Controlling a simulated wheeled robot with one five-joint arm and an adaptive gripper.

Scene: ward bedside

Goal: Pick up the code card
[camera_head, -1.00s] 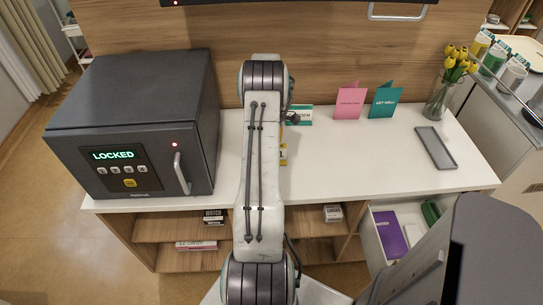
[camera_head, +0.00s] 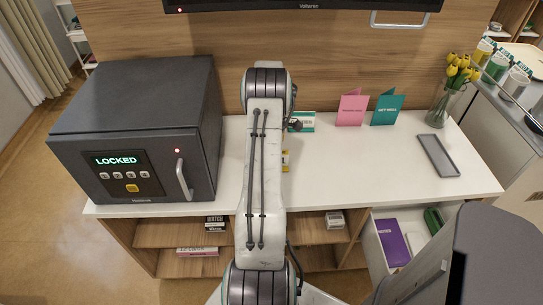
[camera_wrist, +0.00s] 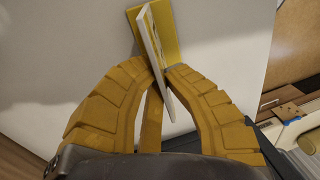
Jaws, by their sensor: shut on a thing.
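The code card appears in the wrist view as a folded yellow and white card (camera_wrist: 170,32). One thin panel of it runs down between the tips of my gripper (camera_wrist: 160,75). The yellow fingers are shut on that panel from both sides. The card stands out beyond the fingertips over a pale surface. In the head view, a small part of a yellow card (camera_head: 285,161) with a dark mark shows at the right edge of my arm. My arm hides the rest, and hides my fingertips there too.
A grey safe (camera_head: 135,130) reading LOCKED stands left on the white counter (camera_head: 350,165). A teal-and-white card (camera_head: 303,121), pink card (camera_head: 351,109), green card (camera_head: 387,108) and flower vase (camera_head: 437,108) stand toward the back. A grey tray (camera_head: 438,155) lies right. The counter's front right is clear.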

